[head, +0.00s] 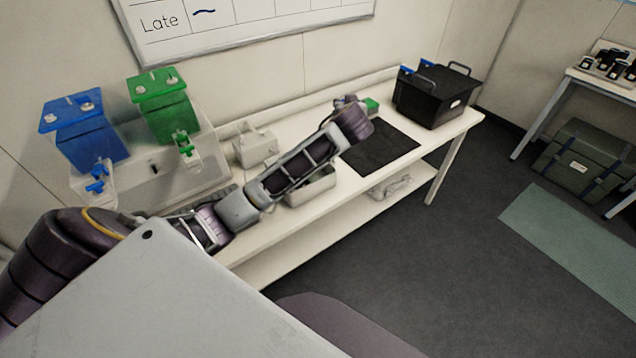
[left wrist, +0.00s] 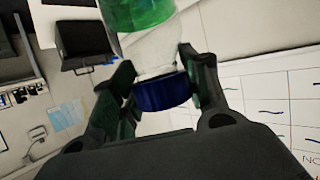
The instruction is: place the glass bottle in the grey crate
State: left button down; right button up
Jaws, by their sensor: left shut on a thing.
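The glass bottle (left wrist: 158,50) has clear glass, a green band and a dark blue cap. In the left wrist view my left gripper (left wrist: 160,85) is shut around its neck just by the cap. In the head view my left forearm reaches over the bench and my wrist hides the gripper; a small green patch just beyond the wrist may be the bottle. A dark, nearly black crate (head: 432,105) with raised handles stands at the bench's right end, right of my wrist. It also shows in the left wrist view (left wrist: 84,40). My right gripper is not in view.
A black mat (head: 380,148) lies on the white bench (head: 458,124) before the dark crate. A grey metal tray (head: 318,190) is partly behind my forearm. Blue (head: 85,135) and green (head: 165,105) lidded bins stand left. A grey-green strapped case (head: 580,160) sits on the floor.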

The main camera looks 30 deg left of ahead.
pick_arm(q)
jog(key=s+a+f+n+g+y+b, duration=0.1)
jog(key=a+f+n+g+y, duration=0.1)
jog(key=a+f, duration=0.2)
jog(key=s+a+f+n+g+y, duration=0.2)
jog(key=a+f+n, duration=0.1)
jog(key=f, duration=0.4)
jog(key=shift+s+a+n+y+b, duration=0.2)
jog(key=shift+a+n+y+b, duration=0.15)
jog(key=shift+a, duration=0.25)
notch_tip(320, 180, down, 6)
jog(key=shift+p, duration=0.45)
jog(key=shift+f, duration=0.1)
